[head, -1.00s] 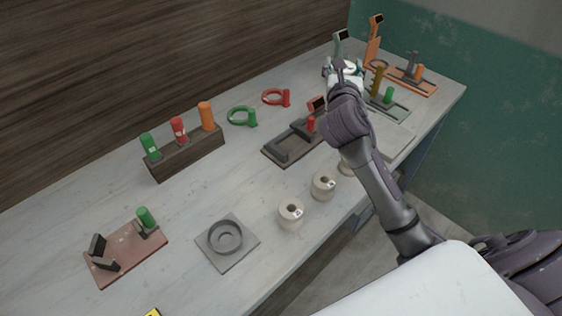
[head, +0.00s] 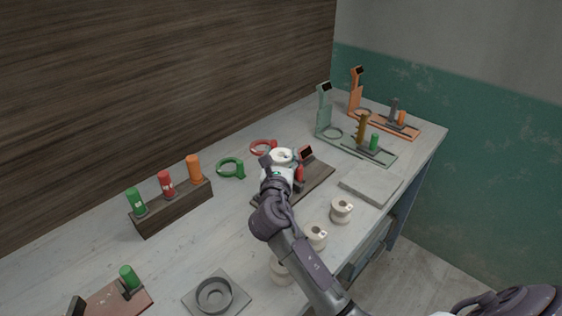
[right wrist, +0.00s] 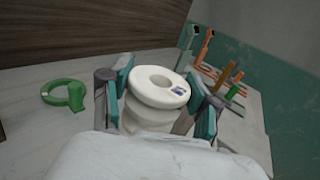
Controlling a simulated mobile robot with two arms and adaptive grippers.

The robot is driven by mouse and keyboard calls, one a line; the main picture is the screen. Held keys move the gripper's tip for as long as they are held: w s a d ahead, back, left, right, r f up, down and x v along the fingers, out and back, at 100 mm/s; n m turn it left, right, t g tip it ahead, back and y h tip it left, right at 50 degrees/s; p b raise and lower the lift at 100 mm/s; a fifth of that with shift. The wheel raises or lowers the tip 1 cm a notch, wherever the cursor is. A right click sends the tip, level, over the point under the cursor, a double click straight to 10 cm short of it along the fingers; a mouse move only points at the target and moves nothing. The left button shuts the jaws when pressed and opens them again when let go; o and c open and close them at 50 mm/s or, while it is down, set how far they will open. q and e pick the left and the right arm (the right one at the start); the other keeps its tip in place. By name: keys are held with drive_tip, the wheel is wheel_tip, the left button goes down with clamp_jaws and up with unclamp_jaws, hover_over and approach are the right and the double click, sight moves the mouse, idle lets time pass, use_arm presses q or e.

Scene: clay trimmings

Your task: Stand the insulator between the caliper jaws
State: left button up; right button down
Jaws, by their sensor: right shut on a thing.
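My right gripper (head: 280,166) is shut on a white, round, spool-shaped insulator (right wrist: 158,88) with a hole in its top and a small dark-and-white label. The insulator is upright or nearly so between the teal fingers; it also shows in the head view (head: 283,155). A caliper with a dark base (head: 318,176), a red knob (head: 299,172) and a small display stands on the bench, partly hidden behind my gripper. In the head view the gripper overlaps its left part; I cannot tell the height above it. My left gripper is not in view.
Several similar insulators (head: 341,210) stand along the front edge. A green ring gauge (head: 230,168) and a red ring lie behind. Green (head: 324,112) and orange (head: 355,95) stands are at the far right. A grey slab (head: 370,185) lies bare. A wooden block (head: 172,208) holds colored plugs.

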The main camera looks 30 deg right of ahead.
drive_tip(key=shift+f, duration=0.85)
drive_tip(key=shift+c, duration=1.4)
unclamp_jaws()
drive_tip(key=shift+f, duration=0.1)
drive_tip(key=b+v, duration=0.1)
drive_tip(key=v, duration=1.1)
drive_tip(key=shift+s, duration=0.1)
